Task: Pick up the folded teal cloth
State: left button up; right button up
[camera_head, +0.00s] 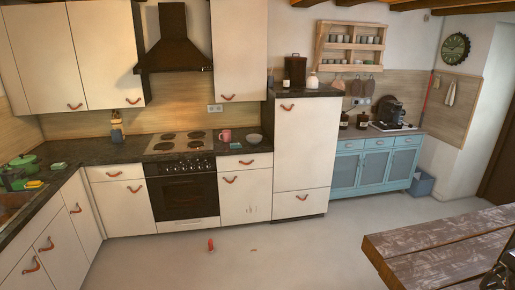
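A small flat teal piece (235,146), which looks like the folded cloth, lies on the dark countertop to the right of the stove. Neither of my grippers can be made out in the head view, and nothing touches the cloth.
A small red item (211,245) stands on the otherwise mostly clear floor (290,255). A green pot (24,161) is far left.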

aim_at(237, 145)
jog(key=z, duration=0.05)
jog(key=i, duration=1.9)
jog(key=u, duration=0.45)
jog(key=i, duration=2)
jog(key=u, duration=0.4)
jog(key=i, duration=1.2)
jog(key=u, duration=0.1)
